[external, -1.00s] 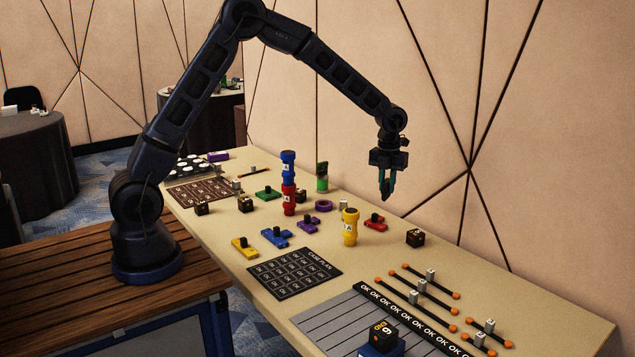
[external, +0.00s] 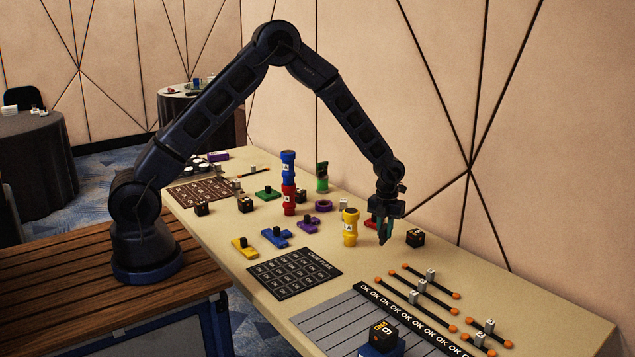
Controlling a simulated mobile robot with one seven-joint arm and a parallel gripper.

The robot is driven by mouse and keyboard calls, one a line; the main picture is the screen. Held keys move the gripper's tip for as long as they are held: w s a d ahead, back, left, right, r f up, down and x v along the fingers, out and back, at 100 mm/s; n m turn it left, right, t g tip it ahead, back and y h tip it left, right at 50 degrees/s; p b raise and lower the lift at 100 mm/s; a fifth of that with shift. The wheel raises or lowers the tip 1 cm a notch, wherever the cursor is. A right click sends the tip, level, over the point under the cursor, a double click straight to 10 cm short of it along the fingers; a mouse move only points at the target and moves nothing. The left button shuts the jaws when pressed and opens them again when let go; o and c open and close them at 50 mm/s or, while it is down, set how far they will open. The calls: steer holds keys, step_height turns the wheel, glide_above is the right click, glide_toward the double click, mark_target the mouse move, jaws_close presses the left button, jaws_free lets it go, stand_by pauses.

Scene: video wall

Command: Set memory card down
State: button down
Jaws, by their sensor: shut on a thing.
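A red piece (external: 370,223) is partly hidden behind the gripper.
A dark "CASE PLAN" grid board (external: 294,273) lies left of the gripper. Black rods with orange ends (external: 425,290) and grey blocks lie to the front right. A tall blue-and-red stack (external: 288,183) stands further back. Bare table shows between the gripper and the grid board.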

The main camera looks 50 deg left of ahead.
mark_target(384, 241)
steer(key=shift+f, duration=2.15)
steer(key=shift+f, duration=0.15)
steer(key=c, duration=1.3)
jaws_free()
